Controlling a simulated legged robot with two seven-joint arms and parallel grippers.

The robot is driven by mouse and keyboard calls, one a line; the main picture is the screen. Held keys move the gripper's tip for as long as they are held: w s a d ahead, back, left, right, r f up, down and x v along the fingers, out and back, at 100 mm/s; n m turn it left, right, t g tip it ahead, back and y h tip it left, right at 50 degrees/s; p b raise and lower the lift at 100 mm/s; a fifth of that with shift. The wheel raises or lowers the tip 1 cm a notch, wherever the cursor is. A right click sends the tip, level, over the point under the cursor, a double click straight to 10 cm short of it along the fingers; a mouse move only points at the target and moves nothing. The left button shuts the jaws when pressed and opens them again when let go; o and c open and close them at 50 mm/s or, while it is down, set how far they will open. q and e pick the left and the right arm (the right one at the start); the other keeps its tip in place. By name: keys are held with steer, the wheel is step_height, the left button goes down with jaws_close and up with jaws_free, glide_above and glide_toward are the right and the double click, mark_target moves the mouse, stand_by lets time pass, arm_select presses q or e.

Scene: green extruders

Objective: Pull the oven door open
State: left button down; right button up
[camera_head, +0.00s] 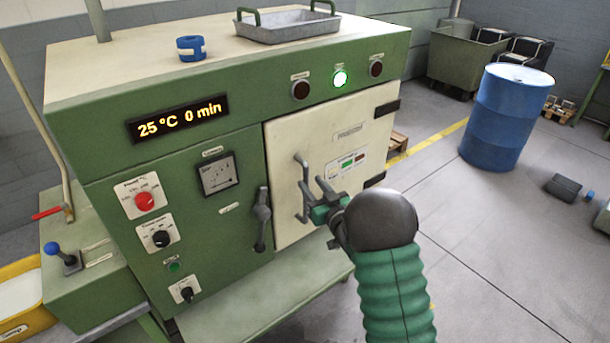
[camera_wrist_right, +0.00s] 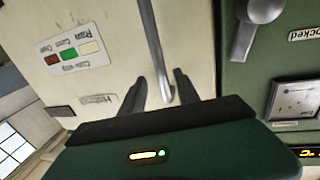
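The oven door (camera_head: 285,140) is a cream panel on the green oven and looks shut, flush with the front. Its grey vertical bar handle (camera_head: 304,190) is near the door's left side. My right gripper (camera_head: 318,190) is at the handle, fingers pointing to the door. In the right wrist view the two dark fingers (camera_wrist_right: 160,92) are apart, with the handle bar (camera_wrist_right: 153,45) between them and gaps on both sides. A grey latch lever (camera_head: 262,218) hangs down on the green panel left of the door; it also shows in the wrist view (camera_wrist_right: 262,12). My left gripper is not in view.
A metal tray (camera_head: 287,26) and a blue ring-shaped part (camera_head: 190,48) sit on the oven top. A shelf (camera_head: 260,295) juts out below the door. A blue barrel (camera_head: 505,115) stands at right.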

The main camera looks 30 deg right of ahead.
mark_target(307, 181)
steer(key=w, duration=0.1)
steer(key=w+d, duration=0.1)
steer(key=shift+w, duration=0.4)
steer(key=shift+w+a+r, duration=0.1)
steer(key=shift+w+a, duration=0.05)
steer(key=shift+w, duration=0.15)
steer(key=shift+w+a+r, duration=0.1)
steer(key=shift+w+a, duration=0.1)
steer(key=shift+a, duration=0.4)
steer(key=c, duration=0.4)
steer(key=shift+s+d, duration=0.15)
steer(key=shift+d, duration=0.3)
jaws_close()
steer(key=shift+a, duration=0.2)
